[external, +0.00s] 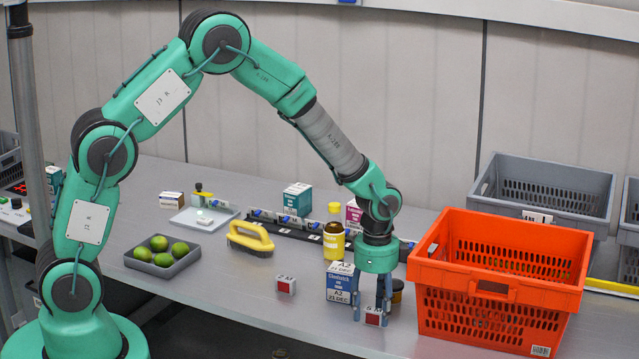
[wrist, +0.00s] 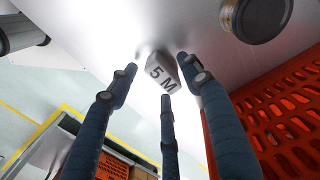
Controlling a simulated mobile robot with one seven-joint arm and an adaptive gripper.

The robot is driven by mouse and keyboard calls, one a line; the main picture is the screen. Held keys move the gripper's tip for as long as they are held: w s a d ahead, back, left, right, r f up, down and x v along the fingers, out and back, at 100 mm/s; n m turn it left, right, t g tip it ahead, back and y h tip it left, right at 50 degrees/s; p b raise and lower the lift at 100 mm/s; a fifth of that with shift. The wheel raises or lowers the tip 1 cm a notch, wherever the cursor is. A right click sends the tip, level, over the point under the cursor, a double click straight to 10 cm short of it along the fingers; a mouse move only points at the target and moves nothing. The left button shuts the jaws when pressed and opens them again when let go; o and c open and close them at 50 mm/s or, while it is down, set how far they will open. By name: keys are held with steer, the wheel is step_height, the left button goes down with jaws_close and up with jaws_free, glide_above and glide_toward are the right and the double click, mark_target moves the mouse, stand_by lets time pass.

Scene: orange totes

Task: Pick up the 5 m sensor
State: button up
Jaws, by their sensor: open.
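The 5 m sensor (external: 374,317) is a small grey-white block with a red face, on the grey table left of the orange tote. In the wrist view its top (wrist: 161,73) shows the marking "5 M". My gripper (external: 373,308) points straight down over it, with its dark blue fingers lowered around the block. In the wrist view the gripper (wrist: 159,76) has three fingers spread, and the block sits between their tips. The fingers are open, and I cannot tell whether any of them touches the block.
The orange tote (external: 500,300) stands close on the right. A blue-white box (external: 341,284) is just left of my fingers, and a dark jar (external: 397,290) is close behind. A similar red-faced block (external: 286,284) lies farther left. The table's front edge is near.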

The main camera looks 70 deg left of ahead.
steer(key=shift+f, duration=0.6)
jaws_close()
